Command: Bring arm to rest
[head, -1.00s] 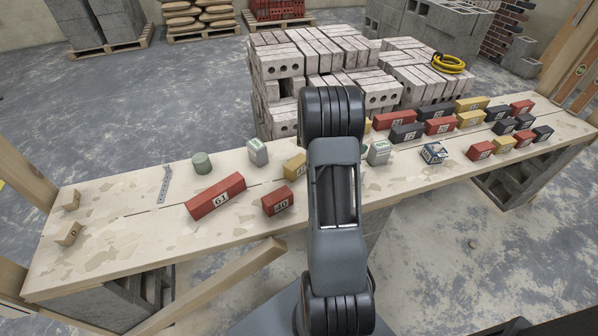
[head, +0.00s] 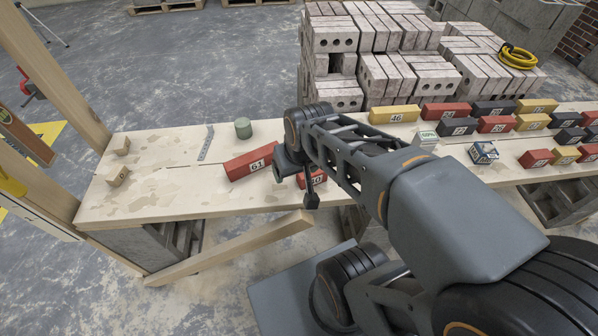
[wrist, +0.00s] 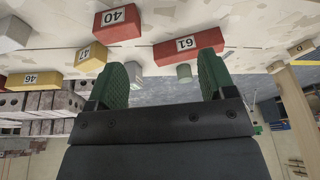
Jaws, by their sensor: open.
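My gripper (wrist: 161,82) is open and empty in the wrist view, its two green fingers wide apart. In the head view my arm reaches from the lower right up to the plank bench (head: 165,195), and its end hangs around red block 40 (head: 318,178), partly covering it. In the wrist view, which is upside down, red block 40 (wrist: 117,22) and red block 61 (wrist: 188,47) lie on the bench beyond the fingers. Whether the gripper touches anything is not clear in the head view.
Red block 61 (head: 250,162), a green cylinder (head: 243,128) and a metal strip (head: 206,142) lie left of my arm. Yellow block 46 (head: 394,115) and several coloured blocks stand to the right. Stacked bricks (head: 385,50) rise behind. A slanted timber (head: 230,248) leans in front.

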